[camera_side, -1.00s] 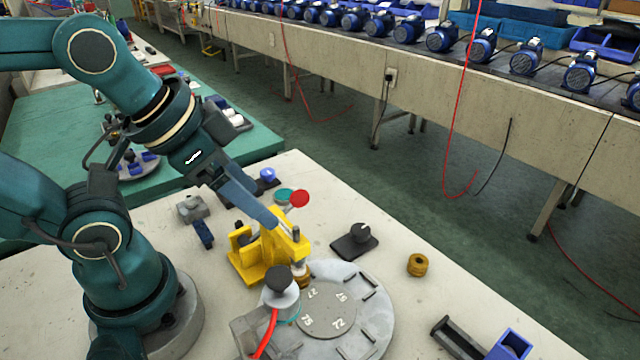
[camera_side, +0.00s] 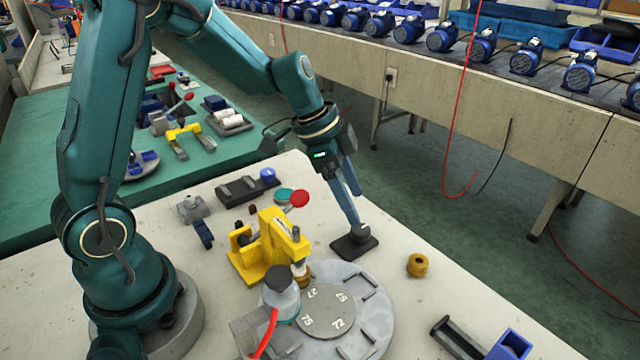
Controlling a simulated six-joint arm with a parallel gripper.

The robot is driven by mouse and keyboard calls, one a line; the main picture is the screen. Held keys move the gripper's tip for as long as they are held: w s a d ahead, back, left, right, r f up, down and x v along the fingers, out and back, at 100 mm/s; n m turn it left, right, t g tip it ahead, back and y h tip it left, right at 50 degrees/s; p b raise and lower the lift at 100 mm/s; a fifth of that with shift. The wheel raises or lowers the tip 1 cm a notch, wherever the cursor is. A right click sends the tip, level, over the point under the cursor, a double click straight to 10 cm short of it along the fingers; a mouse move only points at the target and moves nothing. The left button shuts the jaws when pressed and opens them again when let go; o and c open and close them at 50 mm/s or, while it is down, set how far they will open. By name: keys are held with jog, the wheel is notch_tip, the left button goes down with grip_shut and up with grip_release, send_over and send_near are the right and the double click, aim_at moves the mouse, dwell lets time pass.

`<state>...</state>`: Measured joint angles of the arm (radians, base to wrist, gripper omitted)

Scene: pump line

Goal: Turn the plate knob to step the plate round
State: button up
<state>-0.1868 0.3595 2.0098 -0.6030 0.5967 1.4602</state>
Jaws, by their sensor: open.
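A round grey plate (camera_side: 372,330) with numbers on its raised centre lies at the front middle of the white table. A dark round knob (camera_side: 360,231) on a flat black square base (camera_side: 350,250) stands just behind the plate. My gripper (camera_side: 355,220) points down with its fingertips at this knob. The jaws are open; the fingers overlap in this view, and I cannot tell whether they touch the knob or straddle it. Another black-topped knob (camera_side: 278,277) on a grey cylinder stands at the plate's left edge.
A yellow toggle press (camera_side: 265,250) with a red ball handle (camera_side: 299,198) stands left of my gripper. A brass ring (camera_side: 418,265) lies to the right.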

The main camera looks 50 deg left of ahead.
aim_at(360, 229)
jog(key=shift+s+f+g, duration=0.1)
jog(key=shift+f+g, duration=0.2)
jog(key=shift+f, duration=0.6)
jog(key=shift+x, duration=2.15)
grip_shut()
